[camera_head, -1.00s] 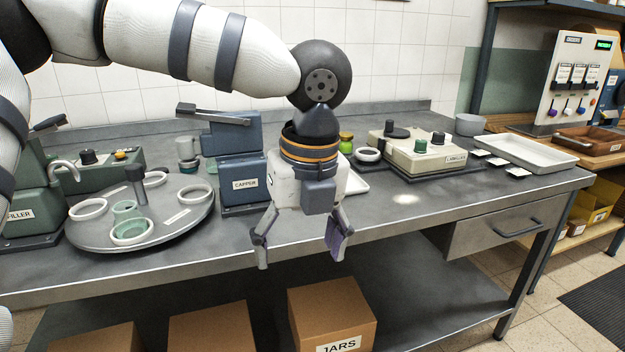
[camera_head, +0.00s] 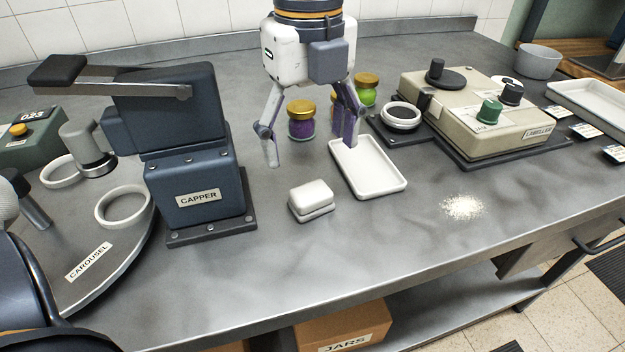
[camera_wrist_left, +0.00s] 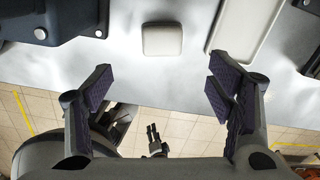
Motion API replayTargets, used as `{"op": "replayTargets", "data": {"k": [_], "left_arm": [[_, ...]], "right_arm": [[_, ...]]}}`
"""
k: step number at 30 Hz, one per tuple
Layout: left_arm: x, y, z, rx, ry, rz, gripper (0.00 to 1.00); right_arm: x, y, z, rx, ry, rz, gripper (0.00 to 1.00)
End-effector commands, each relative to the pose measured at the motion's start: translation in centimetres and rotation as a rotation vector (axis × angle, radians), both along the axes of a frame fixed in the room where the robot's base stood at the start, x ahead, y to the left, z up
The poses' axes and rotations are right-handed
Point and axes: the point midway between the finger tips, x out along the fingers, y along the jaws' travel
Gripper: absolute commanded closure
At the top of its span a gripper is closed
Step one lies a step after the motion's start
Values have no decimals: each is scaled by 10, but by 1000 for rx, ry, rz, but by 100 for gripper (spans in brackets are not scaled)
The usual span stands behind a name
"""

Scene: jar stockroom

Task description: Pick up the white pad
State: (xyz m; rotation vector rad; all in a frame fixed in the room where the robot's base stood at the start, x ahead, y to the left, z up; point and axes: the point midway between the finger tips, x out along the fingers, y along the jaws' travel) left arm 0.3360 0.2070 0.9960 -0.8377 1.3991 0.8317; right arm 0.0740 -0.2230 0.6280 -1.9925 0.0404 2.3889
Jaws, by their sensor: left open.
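The white pad (camera_head: 311,200) is a small rounded block lying on the steel bench, between the capper and a shallow white tray. It also shows in the left wrist view (camera_wrist_left: 162,39), at top centre beyond the fingertips. My left gripper (camera_head: 309,140) is open and empty, above and behind the pad in the head view, with its fingers pointing down. In the left wrist view its two purple-padded fingers (camera_wrist_left: 160,90) are wide apart, with nothing between them. In the left wrist view a small dark gripper (camera_wrist_left: 155,140) shows low down in the distance; its jaw state is unclear.
The blue capper (camera_head: 197,190) stands left of the pad. The white tray (camera_head: 368,168) lies close on its right. Purple and green jars (camera_head: 301,120) stand behind, with the labeller (camera_head: 480,110) farther right. White powder (camera_head: 462,207) is spilled on the bench. The bench front is clear.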

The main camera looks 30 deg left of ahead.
Motion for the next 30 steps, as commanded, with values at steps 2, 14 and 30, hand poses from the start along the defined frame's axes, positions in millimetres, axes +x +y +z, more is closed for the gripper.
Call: {"op": "replayTargets", "data": {"k": [2,14,30], "left_arm": [[1,0,-28,0,21,-2,25],[4,-4,-96,0,19,0,25],[4,-4,-103,0,7,1,72]], "right_arm": [[-10,0,-9,-1,36,-1,54],[-32,0,-31,0,113,1,54],[-33,0,-32,0,116,2,54]]}}
